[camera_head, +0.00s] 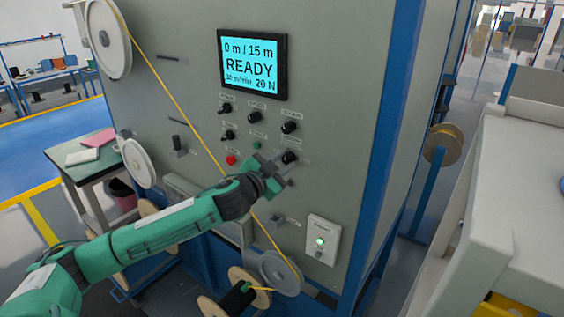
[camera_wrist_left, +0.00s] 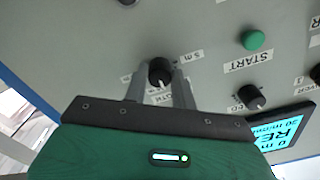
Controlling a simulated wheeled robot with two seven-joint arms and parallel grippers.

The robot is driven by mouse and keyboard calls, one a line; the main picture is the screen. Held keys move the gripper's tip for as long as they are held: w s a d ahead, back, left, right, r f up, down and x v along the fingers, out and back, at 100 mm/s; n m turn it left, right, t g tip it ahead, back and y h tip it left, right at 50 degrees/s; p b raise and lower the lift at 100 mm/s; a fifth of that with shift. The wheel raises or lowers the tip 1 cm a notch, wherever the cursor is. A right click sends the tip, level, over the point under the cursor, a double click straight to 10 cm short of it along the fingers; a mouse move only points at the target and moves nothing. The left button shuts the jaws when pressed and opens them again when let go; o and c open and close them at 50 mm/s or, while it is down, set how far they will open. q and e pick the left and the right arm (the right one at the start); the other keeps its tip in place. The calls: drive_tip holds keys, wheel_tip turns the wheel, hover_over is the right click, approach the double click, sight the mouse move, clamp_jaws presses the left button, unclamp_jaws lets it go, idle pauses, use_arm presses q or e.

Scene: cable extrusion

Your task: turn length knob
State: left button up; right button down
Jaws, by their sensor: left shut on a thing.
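The length knob (camera_head: 289,157) is a small black knob with a white pointer mark, low in the right column of controls on the grey machine panel. My left gripper (camera_head: 285,172) reaches it from below left. In the left wrist view the knob (camera_wrist_left: 159,72) sits between the two grey fingers of my left gripper (camera_wrist_left: 160,84), which are shut on it. Printed labels beside the knob are partly hidden by the fingers. The display (camera_head: 252,65) reads 0 m / 15 m, READY and 20 N. My right gripper is not in view.
Other black knobs (camera_head: 289,127), a green START button (camera_head: 257,145) and a red button (camera_head: 231,160) are close around. A yellow cable (camera_head: 178,96) runs diagonally across the panel behind my arm. A box with a lit green button (camera_head: 320,241) is at lower right.

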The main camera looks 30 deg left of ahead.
use_arm(q)
drive_tip(key=m+p, duration=0.1)
drive_tip(key=m, duration=0.2)
drive_tip(key=shift+r+m, duration=0.15)
drive_tip(key=shift+m, duration=1.15)
drive_tip(key=o, duration=1)
drive_tip(key=shift+s, duration=0.1)
